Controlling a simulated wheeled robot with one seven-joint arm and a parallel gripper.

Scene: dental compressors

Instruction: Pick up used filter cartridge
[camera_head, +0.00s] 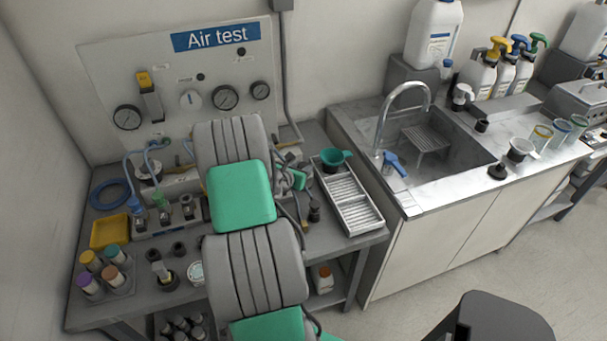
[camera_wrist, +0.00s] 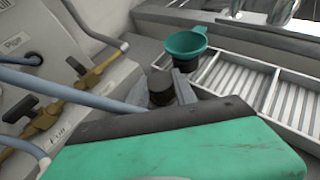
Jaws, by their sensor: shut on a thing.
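The used filter cartridge appears to be the small dark cylinder (camera_wrist: 160,90) at the fingertips in the wrist view. It also shows as a dark cylinder (camera_head: 315,211) left of the slatted tray in the head view. My gripper (camera_wrist: 172,88) is shut on it, with one grey finger visible along its right side. In the head view my arm hides most of the gripper. I cannot tell whether the cartridge touches the bench.
A white slatted tray (camera_head: 352,197) lies right of the cartridge. A teal funnel (camera_head: 336,157) stands at the tray's far end. Hoses and brass fittings (camera_wrist: 75,82) are close on the left. A yellow tray (camera_head: 110,231) and a rack of coloured-cap bottles (camera_head: 104,279) occupy the bench's left.

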